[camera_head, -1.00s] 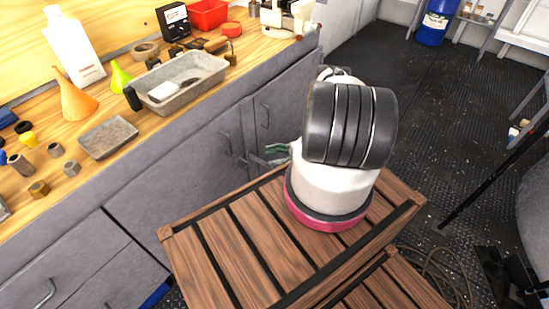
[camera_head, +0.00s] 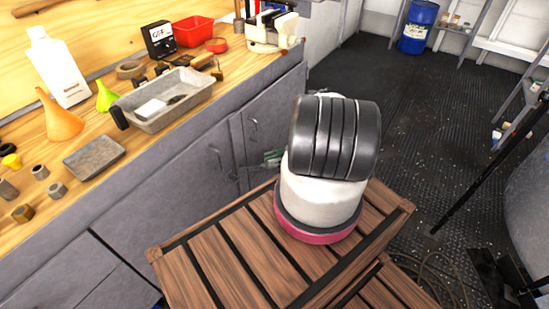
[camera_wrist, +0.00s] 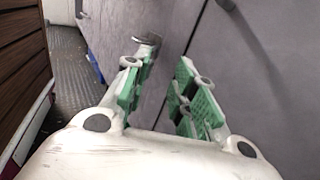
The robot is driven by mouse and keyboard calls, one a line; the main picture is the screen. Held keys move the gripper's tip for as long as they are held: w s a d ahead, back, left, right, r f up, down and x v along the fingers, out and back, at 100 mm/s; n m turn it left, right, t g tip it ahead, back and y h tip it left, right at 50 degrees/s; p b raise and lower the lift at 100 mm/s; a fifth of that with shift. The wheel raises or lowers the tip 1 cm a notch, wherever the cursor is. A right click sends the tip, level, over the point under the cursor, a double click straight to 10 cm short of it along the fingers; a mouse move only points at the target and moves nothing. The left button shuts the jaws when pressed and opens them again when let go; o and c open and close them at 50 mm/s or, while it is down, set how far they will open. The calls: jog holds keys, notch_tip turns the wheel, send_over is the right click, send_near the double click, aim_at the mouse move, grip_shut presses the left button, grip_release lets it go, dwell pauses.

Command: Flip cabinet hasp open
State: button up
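The grey cabinet (camera_head: 183,180) stands under the workbench, and its two doors show beside my arm. A grey metal fitting (camera_wrist: 148,41) shows near the tip of the left finger in the wrist view. It may be the hasp, but I cannot tell its shape or whether it is folded shut. My gripper (camera_wrist: 162,88) is open, with green pads apart and nothing visible between them. It is close to the cabinet front, and contact is not clear. In the head view the gripper (camera_head: 273,158) is mostly hidden behind my white and black arm.
Dark handles (camera_head: 215,158) sit on the doors. The bench top (camera_head: 100,137) carries a metal tray (camera_head: 168,98), funnels and a red bin (camera_head: 193,31). A slatted wooden surface (camera_head: 235,245) lies below my arm. Dark floor (camera_head: 425,110) is open to the right.

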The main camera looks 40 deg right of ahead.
jog(key=shift+w+d, duration=0.3)
jog(key=shift+d, duration=0.65)
jog(key=shift+r, duration=0.1)
notch_tip(320, 180, up, 10)
